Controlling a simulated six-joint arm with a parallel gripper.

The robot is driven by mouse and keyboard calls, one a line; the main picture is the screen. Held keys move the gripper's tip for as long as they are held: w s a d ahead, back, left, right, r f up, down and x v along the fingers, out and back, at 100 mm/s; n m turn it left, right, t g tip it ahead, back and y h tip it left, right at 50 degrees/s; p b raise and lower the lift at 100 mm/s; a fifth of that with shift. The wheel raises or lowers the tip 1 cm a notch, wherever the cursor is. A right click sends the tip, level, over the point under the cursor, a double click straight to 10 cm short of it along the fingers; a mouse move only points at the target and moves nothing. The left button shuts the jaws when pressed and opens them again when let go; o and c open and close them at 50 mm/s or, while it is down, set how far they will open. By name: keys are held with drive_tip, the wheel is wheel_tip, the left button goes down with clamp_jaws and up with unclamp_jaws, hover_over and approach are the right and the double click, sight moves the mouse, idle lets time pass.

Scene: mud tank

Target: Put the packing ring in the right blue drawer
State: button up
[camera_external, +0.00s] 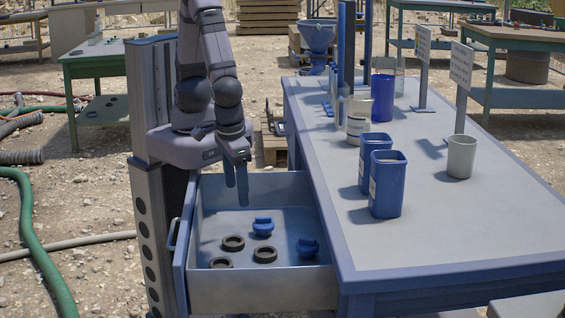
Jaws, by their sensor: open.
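An open drawer (265,291) with a blue front and pale metal walls is pulled out from the left side of the blue workbench. Three dark brown packing rings lie flat on its floor: one farther back (233,243), one to the right (265,255) and one near the front left (221,262), partly hidden by the wall. My gripper (236,200) points down above the back left part of the drawer, its fingers apart and with nothing visible between them. It is clear of the rings. No second drawer can be made out.
Two blue capped fittings (263,227) (308,247) lie in the drawer beside the rings. The workbench top (430,235) holds blue bins (388,185), a grey cup (461,157), containers and sign stands. The bench's near end is clear. The drawer walls stand around the rings.

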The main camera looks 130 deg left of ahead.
drive_tip(key=s+a+r+m+h, duration=0.1)
drive_tip(key=s+a+r+m, duration=0.1)
drive_tip(key=a+m, duration=0.5)
drive_tip(key=m, duration=0.6)
drive_tip(key=shift+a+t+h, duration=0.25)
drive_tip(key=shift+t+h, duration=0.15)
drive_tip(key=shift+r, duration=0.1)
wheel_tip(320, 180, up, 12)
drive_tip(key=p, duration=1.1)
drive_tip(key=shift+f+p, duration=0.25)
drive_tip(key=shift+p, duration=0.1)
